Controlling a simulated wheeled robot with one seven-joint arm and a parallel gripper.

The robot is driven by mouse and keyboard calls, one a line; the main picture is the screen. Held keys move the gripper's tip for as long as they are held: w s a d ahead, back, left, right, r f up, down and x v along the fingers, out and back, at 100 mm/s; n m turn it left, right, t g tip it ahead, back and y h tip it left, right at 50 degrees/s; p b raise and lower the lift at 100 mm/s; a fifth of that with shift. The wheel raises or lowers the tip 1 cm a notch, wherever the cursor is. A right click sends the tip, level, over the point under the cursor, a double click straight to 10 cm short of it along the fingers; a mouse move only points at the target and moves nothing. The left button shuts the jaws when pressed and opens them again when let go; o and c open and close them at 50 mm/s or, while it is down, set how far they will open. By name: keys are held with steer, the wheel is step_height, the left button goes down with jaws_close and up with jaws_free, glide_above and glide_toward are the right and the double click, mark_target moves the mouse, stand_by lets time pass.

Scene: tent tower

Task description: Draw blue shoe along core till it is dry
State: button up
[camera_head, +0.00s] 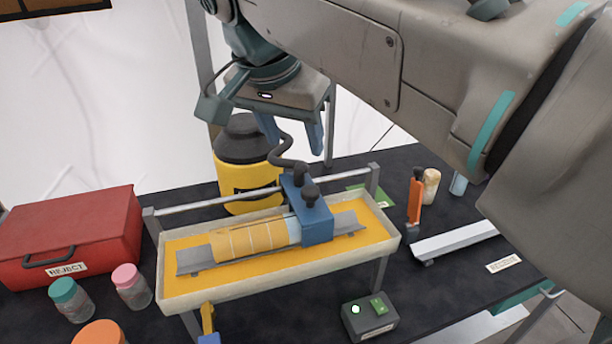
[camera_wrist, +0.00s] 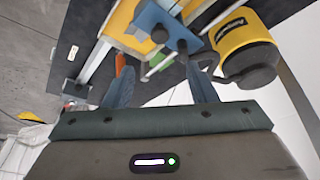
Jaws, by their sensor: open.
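The blue shoe (camera_head: 308,213) sits over the right part of the core (camera_head: 248,240) in the head view. A dark curved hose rises from its top. The core is orange-tan with pale lines, and a paler stretch touches the shoe's left side. It lies on a grey cradle in a shallow tray (camera_head: 170,292) with a yellow floor. My gripper (camera_head: 294,140) is open and empty, above and behind the shoe and apart from it. In the wrist view the shoe (camera_wrist: 160,24) shows beyond my two blue fingers (camera_wrist: 160,88).
A yellow drum with a black lid (camera_head: 243,165) stands behind the tray, near my gripper. A rail (camera_head: 215,202) runs along the tray's back. A red REJECT box (camera_head: 75,235) and jars (camera_head: 132,287) stand left. A switch box (camera_head: 370,318) is in front; an orange-handled tool (camera_head: 415,200) stands right.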

mark_target(310, 190)
steer(key=x, duration=1.3)
steer(key=shift+w+f, duration=0.1)
steer(key=shift+f, duration=0.15)
steer(key=shift+d, duration=0.1)
steer(key=shift+c, duration=0.3)
jaws_close()
